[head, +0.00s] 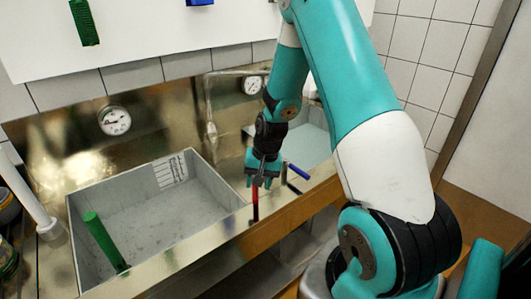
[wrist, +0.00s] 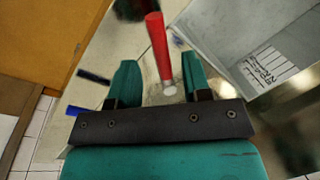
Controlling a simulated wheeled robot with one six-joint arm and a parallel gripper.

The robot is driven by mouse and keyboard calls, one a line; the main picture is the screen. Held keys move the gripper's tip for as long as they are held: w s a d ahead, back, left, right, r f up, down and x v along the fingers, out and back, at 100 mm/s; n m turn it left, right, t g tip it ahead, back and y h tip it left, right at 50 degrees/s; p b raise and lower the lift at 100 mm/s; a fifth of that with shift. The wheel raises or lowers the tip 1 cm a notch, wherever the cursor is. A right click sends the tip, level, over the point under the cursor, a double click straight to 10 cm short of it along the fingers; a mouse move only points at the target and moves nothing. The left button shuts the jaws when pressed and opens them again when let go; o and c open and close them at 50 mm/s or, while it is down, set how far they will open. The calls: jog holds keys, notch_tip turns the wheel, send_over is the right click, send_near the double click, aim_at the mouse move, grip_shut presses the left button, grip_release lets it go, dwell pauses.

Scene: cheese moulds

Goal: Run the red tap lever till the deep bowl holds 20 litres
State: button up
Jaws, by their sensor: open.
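The red tap lever (head: 256,205) stands at the front edge of the steel sink unit. In the wrist view the red lever (wrist: 158,48) lies between my two spread fingers, with a gap on each side. My gripper (head: 261,180) is open over the lever and also shows in the wrist view (wrist: 159,66). The deep bowl is probably the large grey basin (head: 213,178) on the left, with a marked scale label (head: 170,170) on its inside back wall. Its floor looks grey; I cannot tell whether it holds water.
A blue lever (head: 298,171) is close to the right of my gripper. A green-handled tool (head: 103,238) leans in the basin. A metal pipe (head: 209,110) rises behind, between two round gauges (head: 115,120). A shallower pale basin (head: 312,140) lies to the right.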

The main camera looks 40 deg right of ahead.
notch_tip(320, 180, up, 14)
jog(key=s+d+b, duration=0.1)
jog(key=s+d, duration=0.1)
jog(key=shift+f, duration=0.1)
dwell(3.0)
